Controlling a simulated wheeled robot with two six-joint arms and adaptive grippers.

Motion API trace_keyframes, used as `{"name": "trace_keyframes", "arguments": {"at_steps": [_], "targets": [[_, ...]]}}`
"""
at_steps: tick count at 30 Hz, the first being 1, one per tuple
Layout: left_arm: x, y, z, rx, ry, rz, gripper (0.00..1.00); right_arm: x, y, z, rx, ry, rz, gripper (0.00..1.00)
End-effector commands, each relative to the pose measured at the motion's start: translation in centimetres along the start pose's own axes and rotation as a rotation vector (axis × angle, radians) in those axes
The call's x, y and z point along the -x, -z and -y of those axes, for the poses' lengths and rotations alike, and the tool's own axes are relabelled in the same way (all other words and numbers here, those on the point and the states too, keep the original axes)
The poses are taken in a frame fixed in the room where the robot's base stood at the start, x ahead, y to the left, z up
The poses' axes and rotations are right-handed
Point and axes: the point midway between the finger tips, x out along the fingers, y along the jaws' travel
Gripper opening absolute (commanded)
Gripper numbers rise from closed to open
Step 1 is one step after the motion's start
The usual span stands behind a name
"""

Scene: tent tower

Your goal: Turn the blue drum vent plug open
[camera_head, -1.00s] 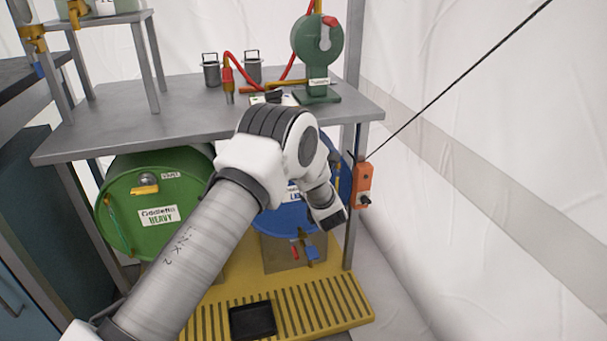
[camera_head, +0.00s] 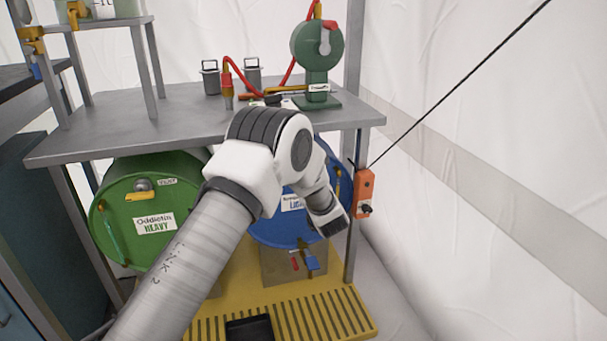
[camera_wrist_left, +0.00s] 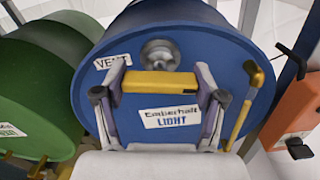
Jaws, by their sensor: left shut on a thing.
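The blue drum (camera_head: 270,233) lies on its side under the grey bench, with its round end facing me. It fills the middle of the left wrist view (camera_wrist_left: 225,62). Its vent plug has a round metal boss (camera_wrist_left: 160,54) and a yellow bar handle (camera_wrist_left: 158,83), which lies about level beside a "VENT" label (camera_wrist_left: 113,63). My left gripper (camera_wrist_left: 162,78) is shut on the yellow handle, one finger at each end. In the head view my left arm hides the plug and the fingers. My right gripper is not in view.
A green drum (camera_head: 115,205) lies to the left with a similar yellow handle. An orange box (camera_head: 364,192) is on the post to the right. A yellow grated tray (camera_head: 325,315) and a blue-handled tap (camera_head: 313,262) are below. The grey bench (camera_head: 110,125) is above.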

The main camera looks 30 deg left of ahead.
Motion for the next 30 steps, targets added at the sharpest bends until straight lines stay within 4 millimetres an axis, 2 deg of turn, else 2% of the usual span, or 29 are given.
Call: {"name": "trace_keyframes", "arguments": {"at_steps": [2, 3, 4, 14, 17, 20, 27, 30], "targets": [[0.0, 0.3, 0.0, -0.003, 0.0, -0.005, 0.35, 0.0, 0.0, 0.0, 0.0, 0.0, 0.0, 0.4], [0.0, 0.3, 0.0, -0.003, 0.0, -0.005, 0.84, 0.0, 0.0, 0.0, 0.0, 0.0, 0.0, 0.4], [0.0, 0.2, 0.0, -0.003, 0.0, -0.004, 0.95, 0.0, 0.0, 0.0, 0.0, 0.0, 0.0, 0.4], [0.1, 0.1, 0.0, -0.002, 0.0, -0.001, 0.96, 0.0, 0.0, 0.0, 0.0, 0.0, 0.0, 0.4], [0.7, 0.1, 0.1, -0.002, 0.001, -0.001, 0.96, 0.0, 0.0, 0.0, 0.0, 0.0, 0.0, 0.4], [2.3, 0.1, 0.1, -0.005, 0.004, -0.001, 0.96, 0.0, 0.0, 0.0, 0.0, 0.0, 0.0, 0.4], [8.5, 0.0, 0.1, -0.006, 0.005, 0.0, 0.96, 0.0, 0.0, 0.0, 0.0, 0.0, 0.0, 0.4], [10.5, 0.1, 0.1, -0.005, 0.003, 0.0, 0.96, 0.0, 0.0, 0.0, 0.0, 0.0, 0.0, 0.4]]}}
